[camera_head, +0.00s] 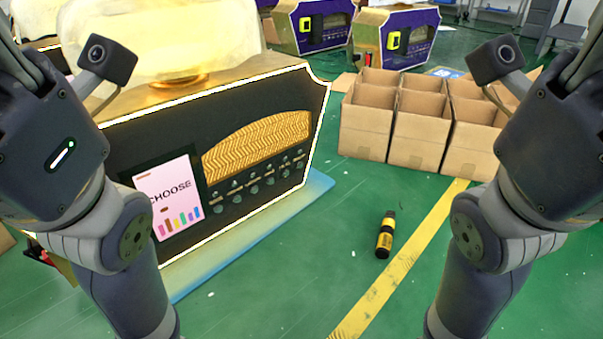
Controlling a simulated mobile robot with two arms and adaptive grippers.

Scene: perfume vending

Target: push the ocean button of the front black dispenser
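The front black dispenser (150,143) stands at left centre on a light blue base, with a bright glowing outline and a large pale bottle shape on top. Its front has a gold patterned panel (255,143) and a row of several small round buttons (253,189) below it. The labels under the buttons are too small to read, so I cannot tell which one is ocean. A pink and white screen (168,197) reading "CHOOSE" is at the left of the front. My two arms come in at the left and right edges; neither gripper's fingers show.
Open cardboard boxes (418,128) stand on the green floor at the right. A black and yellow bottle-like object (385,235) is on the floor beside a yellow line (400,265). Purple dispensers (312,27) stand behind. The floor in front of the dispenser is mostly clear.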

